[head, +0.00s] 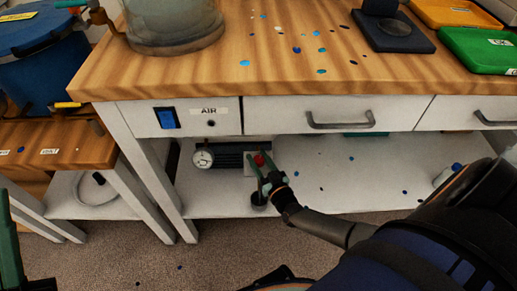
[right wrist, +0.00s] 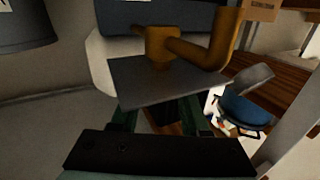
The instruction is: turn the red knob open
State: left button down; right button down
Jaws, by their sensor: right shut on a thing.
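The red knob (head: 260,160) is on the equipment on the white shelf under the workbench, in the head view. My right gripper (head: 262,172) reaches in under the bench and is shut on the knob, with its green fingers at either side. In the right wrist view, a grey plate (right wrist: 170,80) and a brass pipe (right wrist: 205,52) lie in front of the green fingers and hide their tips. The knob's red does not show there. A green part of my left gripper (head: 10,245) shows at the left edge of the head view; its jaw opening cannot be seen.
A round gauge (head: 203,159) is left of the knob. Above are the AIR panel with a blue switch (head: 167,118) and a drawer (head: 320,113). The bench leg (head: 160,180) stands left. The shelf's right part is mostly clear, with scattered blue flecks.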

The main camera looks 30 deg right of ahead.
pick_arm(q)
jog(key=shift+r+p, duration=0.4)
jog(key=shift+r, duration=0.15)
pick_arm(e)
jog(key=shift+m+g+h, duration=0.4)
jog(key=shift+m+h, duration=0.9)
jog(key=shift+h, duration=0.8)
jog(key=shift+c, duration=2)
grip_release()
